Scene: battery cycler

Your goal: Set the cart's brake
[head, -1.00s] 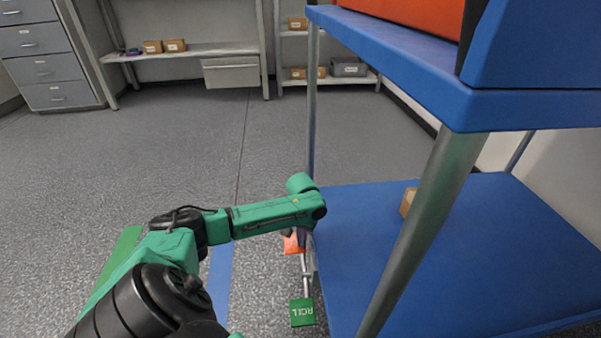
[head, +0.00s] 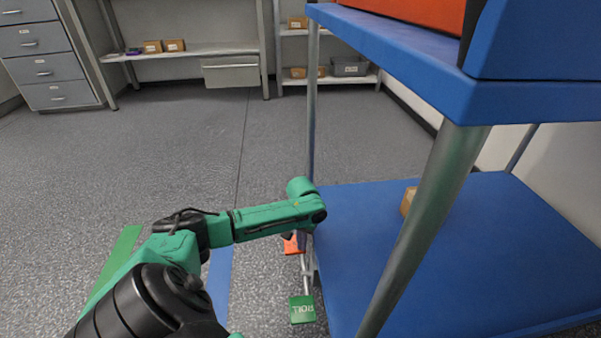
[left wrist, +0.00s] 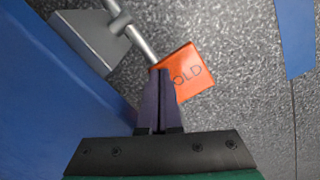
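The brake has an orange HOLD pedal (head: 291,246) and a green ROLL pedal (head: 302,309), joined by a metal bar beside the cart's lower shelf (head: 450,270). In the left wrist view the orange pedal (left wrist: 182,74) lies right at the fingertips of my left gripper (left wrist: 161,72). Its two dark fingers are together with nothing between them. The tips overlap the pedal's left edge and appear to press on it; exact contact is hard to tell. In the head view my left wrist hides most of the gripper. My right gripper is out of view.
The blue cart's upper shelf (head: 410,60) and metal leg (head: 425,220) stand close on the right. A small cardboard box (head: 408,201) sits on the lower shelf. Open floor (head: 170,150) lies to the left, with drawers and shelving behind.

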